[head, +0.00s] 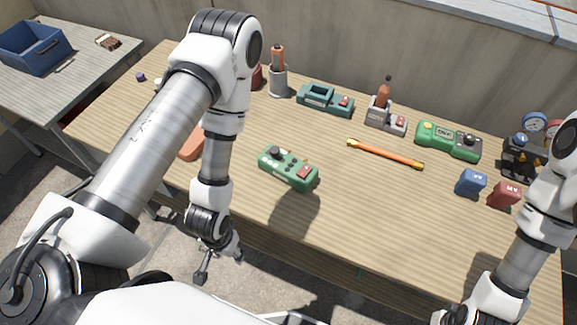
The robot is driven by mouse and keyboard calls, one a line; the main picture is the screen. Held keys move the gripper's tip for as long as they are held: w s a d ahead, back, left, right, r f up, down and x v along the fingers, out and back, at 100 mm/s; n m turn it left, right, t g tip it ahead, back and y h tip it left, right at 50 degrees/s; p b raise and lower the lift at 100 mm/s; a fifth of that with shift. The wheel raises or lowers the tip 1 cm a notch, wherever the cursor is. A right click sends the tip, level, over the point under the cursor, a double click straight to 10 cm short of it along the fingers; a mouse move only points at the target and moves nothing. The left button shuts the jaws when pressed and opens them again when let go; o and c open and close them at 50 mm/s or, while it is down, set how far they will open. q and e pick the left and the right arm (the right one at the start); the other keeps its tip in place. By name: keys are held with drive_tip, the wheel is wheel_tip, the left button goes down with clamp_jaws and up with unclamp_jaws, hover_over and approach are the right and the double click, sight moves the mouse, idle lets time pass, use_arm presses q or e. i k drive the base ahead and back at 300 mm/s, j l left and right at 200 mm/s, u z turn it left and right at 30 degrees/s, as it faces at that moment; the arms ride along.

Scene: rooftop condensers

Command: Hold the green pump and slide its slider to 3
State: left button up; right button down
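A green box-shaped device (289,168) with a dark round knob, small buttons and a red patch is over the middle of the table near its front. A second green device (448,140) with a display and a dark knob is at the back right. A teal device (325,100) with a red switch stands at the back. I cannot tell for sure which is the pump, and no slider scale is readable. My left gripper (220,270) is open and empty, hanging in front of the table's front edge. My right gripper (458,317) is mostly cut off at the bottom edge.
An orange-yellow bar (385,153) lies mid-table. A blue block (471,182) and a red block (504,195) sit at the right, near gauges (534,122). A grey holder with a bottle (385,115) stands behind. A blue crate (35,48) is on the side table. The front right tabletop is clear.

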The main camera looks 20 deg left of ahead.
sight(274, 150)
drive_tip(key=k+j+z, duration=0.1)
drive_tip(key=j, duration=0.35)
drive_tip(key=k+j+z, duration=0.1)
drive_tip(key=k+j, duration=0.2)
drive_tip(key=k+j+z, duration=0.1)
drive_tip(key=j, duration=0.4)
drive_tip(key=i, duration=0.35)
